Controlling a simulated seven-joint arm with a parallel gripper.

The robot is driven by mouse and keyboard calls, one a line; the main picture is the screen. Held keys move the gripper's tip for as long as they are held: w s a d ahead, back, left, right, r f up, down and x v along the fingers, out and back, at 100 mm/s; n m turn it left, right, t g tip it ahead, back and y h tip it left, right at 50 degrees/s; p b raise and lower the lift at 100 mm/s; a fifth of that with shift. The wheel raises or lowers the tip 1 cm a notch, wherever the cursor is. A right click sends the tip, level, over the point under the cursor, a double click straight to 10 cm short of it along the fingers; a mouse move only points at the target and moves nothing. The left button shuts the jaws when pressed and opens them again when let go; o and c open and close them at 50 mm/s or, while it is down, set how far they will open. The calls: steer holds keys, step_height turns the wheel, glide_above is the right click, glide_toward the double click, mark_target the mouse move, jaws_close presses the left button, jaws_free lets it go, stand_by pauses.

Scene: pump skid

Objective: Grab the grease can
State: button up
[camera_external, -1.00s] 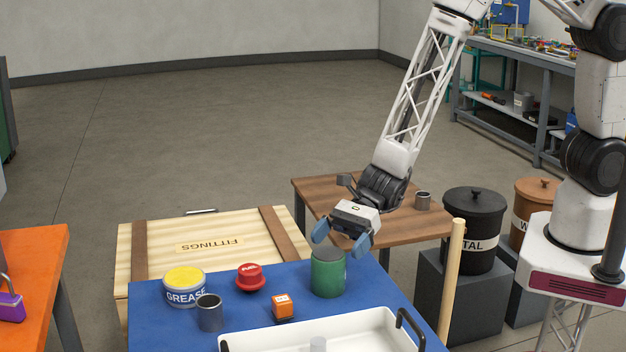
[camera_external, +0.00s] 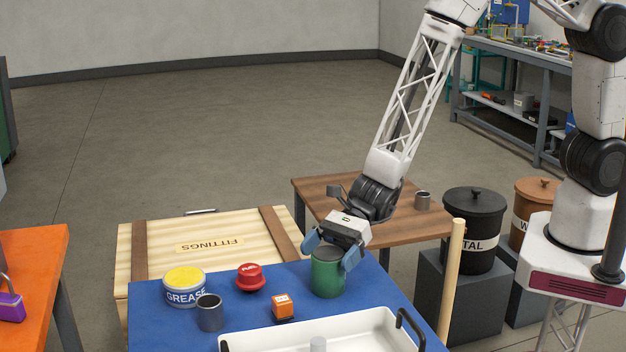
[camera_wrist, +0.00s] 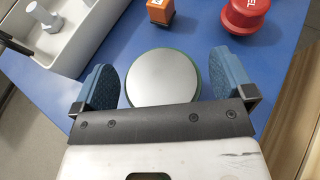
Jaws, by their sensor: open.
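The grease can (camera_external: 184,289) is a white can with a yellow top and a GREASE label. It stands upright on the blue table at the left in the external view and is not seen in the wrist view. My gripper (camera_external: 331,250) is open over a green can (camera_external: 328,280), to the right of the grease can and apart from it. In the wrist view the grey round lid of the green can (camera_wrist: 163,77) lies between the two blue fingers of my gripper (camera_wrist: 162,85), with a gap on each side.
On the blue table (camera_external: 150,325) are a red button-like part (camera_external: 250,278), an orange block (camera_external: 283,306), a grey cup (camera_external: 210,313) and a white tray (camera_external: 250,340). A wooden FITTINGS crate (camera_external: 165,248) stands behind. A wooden post (camera_external: 452,280) stands at right.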

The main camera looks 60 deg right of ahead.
steer(key=c, duration=1.1)
steer(key=shift+c, duration=0.2)
steer(key=shift+r, duration=0.2)
steer(key=shift+r, duration=0.85)
steer(key=shift+s+d+r, duration=0.15)
steer(key=shift+r, duration=0.65)
steer(key=s+d+r, duration=0.1)
steer(key=s+d, duration=1)
steer(key=shift+r, duration=0.2)
